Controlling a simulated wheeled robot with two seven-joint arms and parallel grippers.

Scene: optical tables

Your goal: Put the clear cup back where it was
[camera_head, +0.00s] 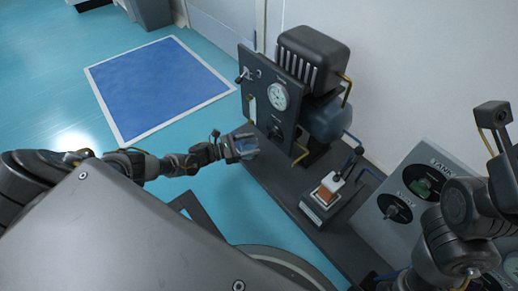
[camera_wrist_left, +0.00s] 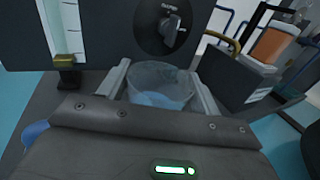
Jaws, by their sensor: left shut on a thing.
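The clear cup (camera_wrist_left: 160,76) sits between the fingers of my left gripper (camera_wrist_left: 160,92) in the left wrist view. It is see-through, with a bluish tint low inside. My left gripper (camera_head: 246,146) is shut on it. In the head view, the gripper and cup are at the near edge of the dark bench, left of the gauge panel, and the cup is small and hard to make out. I cannot tell whether the cup touches a surface. My right arm shows at the right, but its gripper does not.
A dark panel (camera_head: 258,88) with a gauge (camera_head: 278,97) and a knob stands by the gripper. A compressor (camera_head: 312,60) is behind it. A small unit with an orange container (camera_head: 326,194) and a grey tank control box (camera_head: 405,200) are to the right. A blue floor mat (camera_head: 155,85) lies left.

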